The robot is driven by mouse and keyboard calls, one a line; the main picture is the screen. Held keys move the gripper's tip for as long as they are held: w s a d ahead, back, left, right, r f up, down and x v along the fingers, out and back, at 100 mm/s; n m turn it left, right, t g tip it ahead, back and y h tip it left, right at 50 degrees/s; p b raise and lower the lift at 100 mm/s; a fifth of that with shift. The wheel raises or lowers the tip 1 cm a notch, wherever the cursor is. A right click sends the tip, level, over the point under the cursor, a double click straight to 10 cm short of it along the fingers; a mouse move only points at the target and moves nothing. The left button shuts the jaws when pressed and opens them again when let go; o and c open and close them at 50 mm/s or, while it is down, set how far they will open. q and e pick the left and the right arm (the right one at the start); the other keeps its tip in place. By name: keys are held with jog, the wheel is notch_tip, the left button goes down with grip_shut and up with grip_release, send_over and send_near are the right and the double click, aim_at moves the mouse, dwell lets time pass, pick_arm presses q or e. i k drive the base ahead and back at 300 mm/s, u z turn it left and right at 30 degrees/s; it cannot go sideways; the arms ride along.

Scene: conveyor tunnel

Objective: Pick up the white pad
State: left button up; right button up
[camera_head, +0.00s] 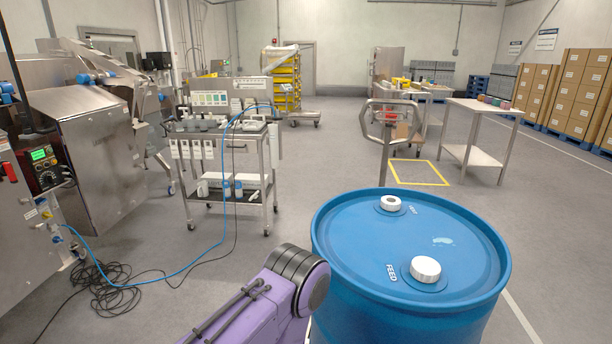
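I cannot make out a white pad for certain in the head view. A large blue drum (340,235) stands close in front at the right. Its lid carries a white ring-shaped fitting (391,202) at the back and a white round cap (426,268) nearer the front. A small pale, shiny patch (442,241) lies on the lid; it looks like spilled liquid. A purple and dark grey link of my arm shows at the bottom centre, left of the drum. Neither of my grippers is in view.
A steel cart (222,178) with bottles and hanging tags stands at the left middle, beside steel machinery (95,140). A blue hose (190,262) and black cables (112,290) lie on the floor. A metal table (478,154) stands behind the drum. The central floor is open.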

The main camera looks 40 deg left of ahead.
aim_at(224, 124)
jog(key=u, duration=3.05)
jog(key=i, duration=2.4)
